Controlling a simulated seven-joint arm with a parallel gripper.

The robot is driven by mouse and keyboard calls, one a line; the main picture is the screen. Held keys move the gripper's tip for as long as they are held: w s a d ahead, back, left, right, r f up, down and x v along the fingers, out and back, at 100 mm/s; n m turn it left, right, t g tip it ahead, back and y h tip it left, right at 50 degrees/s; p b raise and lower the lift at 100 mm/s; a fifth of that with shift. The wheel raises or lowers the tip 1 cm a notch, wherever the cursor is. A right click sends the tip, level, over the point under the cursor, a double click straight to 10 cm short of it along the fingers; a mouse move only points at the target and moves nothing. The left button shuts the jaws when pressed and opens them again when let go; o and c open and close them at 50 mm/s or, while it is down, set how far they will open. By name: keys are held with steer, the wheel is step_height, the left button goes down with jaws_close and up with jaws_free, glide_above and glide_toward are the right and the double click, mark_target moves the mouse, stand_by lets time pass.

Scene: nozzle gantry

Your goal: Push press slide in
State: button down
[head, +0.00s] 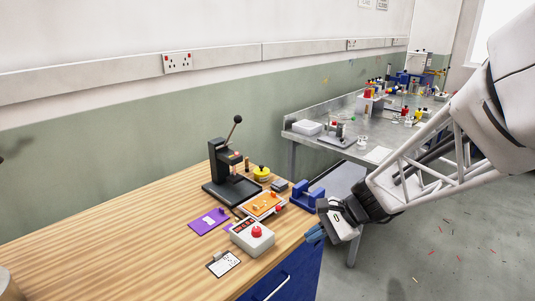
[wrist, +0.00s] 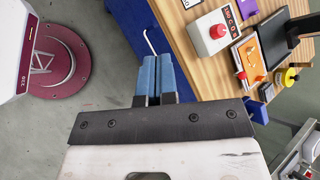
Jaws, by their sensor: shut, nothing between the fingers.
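The black press (head: 218,165) stands upright on the wooden bench in the head view, its ball-ended lever tilted up to the right. Its dark base shows at the right of the wrist view (wrist: 272,42). An orange plate (head: 262,204) lies on a light tray in front of the press; it also shows in the wrist view (wrist: 248,60). I cannot tell for sure which part is the slide. My gripper (head: 314,236) has blue fingers, shut and empty, by the bench's right edge, apart from the press and plate. The fingers fill the middle of the wrist view (wrist: 157,72).
A grey box with a red button (head: 252,238) stands between the orange plate and the front edge. A purple plate (head: 208,221), a label card (head: 223,263), a yellow round part (head: 262,172) and a blue bracket (head: 306,196) surround it. The bench's left side is clear.

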mark_target(255, 199)
steer(key=w+d+f+m+t+y, duration=0.1)
steer(key=w+d+f+m+t, duration=0.1)
steer(key=w+f+m, duration=0.2)
steer(key=w+d+f+m+t+y, duration=0.1)
steer(key=w+d+f+m+t, duration=0.2)
steer(key=w, duration=0.6)
steer(key=w+d+f+m+t+y, duration=0.1)
steer(key=w+d+f+m+t, duration=0.1)
steer(key=w+m, duration=0.4)
step_height(255, 199, down, 3)
steer(key=shift+w+d+r+t+y, duration=0.1)
steer(key=shift+w+d+t+y, duration=0.2)
steer(key=shift+t, duration=0.3)
steer(key=shift+a, duration=0.1)
steer(key=shift+x, duration=6.95)
steer(key=w+a, duration=1.1)
steer(key=shift+w+a, duration=0.2)
steer(key=shift+w+a+r, duration=0.15)
steer(key=shift+w+a, duration=0.15)
